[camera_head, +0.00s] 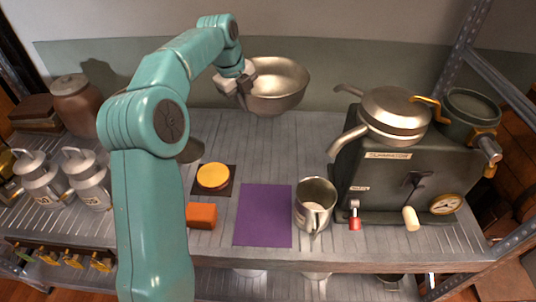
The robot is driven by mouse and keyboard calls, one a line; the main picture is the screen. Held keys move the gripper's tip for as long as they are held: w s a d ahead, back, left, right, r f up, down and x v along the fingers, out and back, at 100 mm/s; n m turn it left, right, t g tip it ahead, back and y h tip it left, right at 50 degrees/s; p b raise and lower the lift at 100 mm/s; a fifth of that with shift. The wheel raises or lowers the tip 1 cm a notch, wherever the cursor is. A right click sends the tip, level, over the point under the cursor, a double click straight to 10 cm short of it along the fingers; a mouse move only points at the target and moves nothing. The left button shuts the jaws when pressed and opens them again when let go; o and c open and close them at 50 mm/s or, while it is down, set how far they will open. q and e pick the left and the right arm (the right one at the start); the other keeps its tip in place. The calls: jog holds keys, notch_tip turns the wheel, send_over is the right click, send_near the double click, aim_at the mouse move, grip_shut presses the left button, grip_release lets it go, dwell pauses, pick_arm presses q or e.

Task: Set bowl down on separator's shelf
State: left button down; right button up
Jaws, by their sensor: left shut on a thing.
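A metal bowl (284,80) is held up above the back of the grey counter. My left gripper (240,88) is shut on the bowl's left rim. The separator (400,170) stands at the right of the counter. It is a dark box with a metal pan and spouts on top, a crank and a round gauge on its front. I cannot make out which part is its shelf. The bowl is to the left of the separator and apart from it. My right gripper is not in view.
A metal jug (314,205) stands left of the separator, beside a purple mat (264,214). A yellow disc (213,176) lies on a dark square, with an orange block (201,216) in front. Milk cans (88,178) and a brown crock (76,104) stand left. Shelf posts rise at right.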

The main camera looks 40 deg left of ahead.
pick_arm(q)
notch_tip(320, 180, down, 20)
jog(key=b, duration=0.2)
jog(key=shift+s+r+b, duration=0.1)
jog(key=shift+r+b, duration=0.05)
jog(key=shift+b, duration=0.15)
jog(key=shift+r, duration=0.1)
jog(key=c, duration=1.4)
grip_release()
jog(key=shift+f, duration=0.2)
jog(key=shift+o, duration=1.1)
jog(key=shift+s, duration=0.1)
jog(key=shift+r, duration=0.15)
